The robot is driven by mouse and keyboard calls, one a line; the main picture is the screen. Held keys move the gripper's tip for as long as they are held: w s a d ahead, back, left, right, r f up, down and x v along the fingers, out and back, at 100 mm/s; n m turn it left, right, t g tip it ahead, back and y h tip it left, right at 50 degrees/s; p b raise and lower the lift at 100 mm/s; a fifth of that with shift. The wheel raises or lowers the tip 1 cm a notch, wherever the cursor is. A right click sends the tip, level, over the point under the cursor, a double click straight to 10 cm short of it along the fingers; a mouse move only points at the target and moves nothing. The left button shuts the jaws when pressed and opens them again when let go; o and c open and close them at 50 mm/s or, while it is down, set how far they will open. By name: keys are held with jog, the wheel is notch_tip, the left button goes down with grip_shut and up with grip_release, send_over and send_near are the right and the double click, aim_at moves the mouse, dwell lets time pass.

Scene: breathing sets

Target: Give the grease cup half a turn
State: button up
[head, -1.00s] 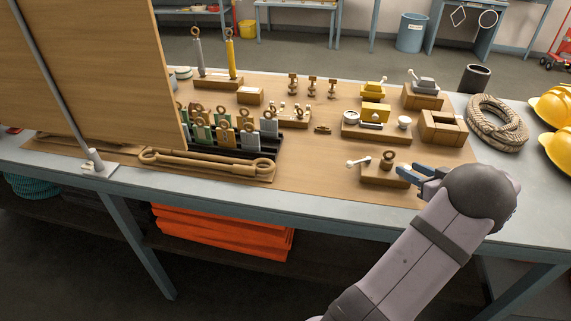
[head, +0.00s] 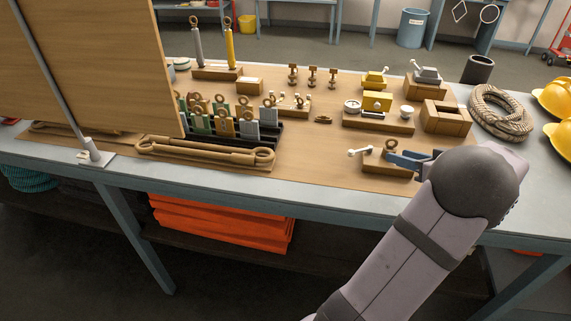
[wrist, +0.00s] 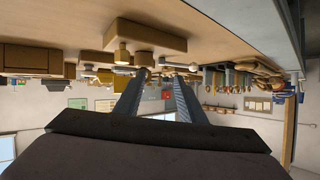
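A small brass round piece (head: 390,146), which looks like the grease cup, stands on a low wooden block (head: 376,169) near the table's front edge. A lever with a white ball (head: 353,153) sticks out at the block's left end. My gripper (head: 394,158) reaches in from the right, its blue-grey fingers low over the block and just in front of the brass piece. In the wrist view, which is upside down, my gripper (wrist: 160,76) has its two fingers apart with nothing clearly held. I cannot tell whether a finger touches the brass piece; its lower part is hidden.
Behind stands a wooden block with a gauge and a white cup (head: 407,111). Bare board lies between the wrench and the near block.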

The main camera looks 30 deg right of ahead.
jog(key=w+a+g+y+b, duration=0.1)
jog(key=w+a, duration=0.4)
jog(key=a, duration=0.3)
jog(key=w+a+f+g+y+b, duration=0.1)
jog(key=w+a+y, duration=0.1)
jog(key=w+a, duration=0.4)
jog(key=w+a+y+b, duration=0.1)
jog(key=w+a, duration=0.4)
jog(key=a, duration=0.5)
jog(key=shift+w+a+f+m+g+y+b, duration=0.15)
jog(key=shift+w+a+m+g+y+b, duration=0.15)
jog(key=shift+a+m+g+y, duration=0.1)
jog(key=shift+a, duration=0.6)
jog(key=shift+c, duration=0.5)
